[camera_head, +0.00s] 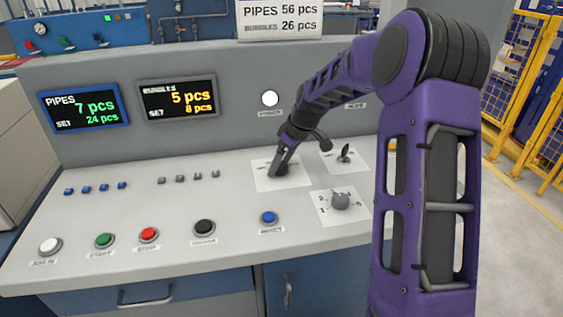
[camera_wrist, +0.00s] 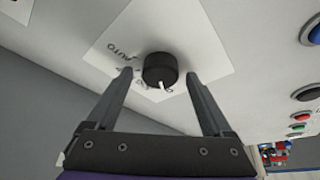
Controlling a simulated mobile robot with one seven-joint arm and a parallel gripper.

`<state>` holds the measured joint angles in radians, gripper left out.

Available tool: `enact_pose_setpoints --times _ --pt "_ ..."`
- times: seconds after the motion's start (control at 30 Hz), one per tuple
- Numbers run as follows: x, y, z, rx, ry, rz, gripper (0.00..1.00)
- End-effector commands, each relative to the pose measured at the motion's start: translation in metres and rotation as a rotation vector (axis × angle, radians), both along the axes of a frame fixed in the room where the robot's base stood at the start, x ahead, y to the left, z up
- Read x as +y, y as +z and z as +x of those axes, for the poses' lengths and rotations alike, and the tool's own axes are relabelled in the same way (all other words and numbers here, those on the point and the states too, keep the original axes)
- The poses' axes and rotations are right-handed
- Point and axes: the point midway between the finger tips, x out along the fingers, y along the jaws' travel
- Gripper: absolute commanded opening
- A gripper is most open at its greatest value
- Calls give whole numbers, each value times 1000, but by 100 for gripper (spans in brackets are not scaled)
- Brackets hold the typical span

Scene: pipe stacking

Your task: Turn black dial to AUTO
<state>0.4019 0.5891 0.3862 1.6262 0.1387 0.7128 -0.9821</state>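The black dial (camera_wrist: 160,68) sits on a white label plate in the wrist view. Its white pointer mark points toward the bottom of that picture, away from the AUTO lettering (camera_wrist: 121,51) at the upper left of the dial. Other lettering on the plate is partly hidden by a finger. My gripper (camera_wrist: 159,75) is open, with one finger on each side of the dial and visible gaps between. In the head view my gripper (camera_head: 279,164) is down at the same plate (camera_head: 262,183), largely covering the dial.
A black lever switch (camera_head: 345,153) and a grey numbered knob (camera_head: 340,201) stand to the right on the console. Blue (camera_head: 268,217), black (camera_head: 204,227), red (camera_head: 148,234) and green (camera_head: 104,240) buttons line the front. Two displays (camera_head: 84,106) are on the back panel.

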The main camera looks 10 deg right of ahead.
Motion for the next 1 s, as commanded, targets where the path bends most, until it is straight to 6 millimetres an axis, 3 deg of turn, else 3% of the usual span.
enact_pose_setpoints --times 0.07,0.43,0.73,1.0 --pt "0 0 0 0 0 0 69" --pt "0 0 0 0 0 0 2" --pt "1 1 0 -1 -34 -1 1" --pt "2 0 -1 -2 -190 -1 1"
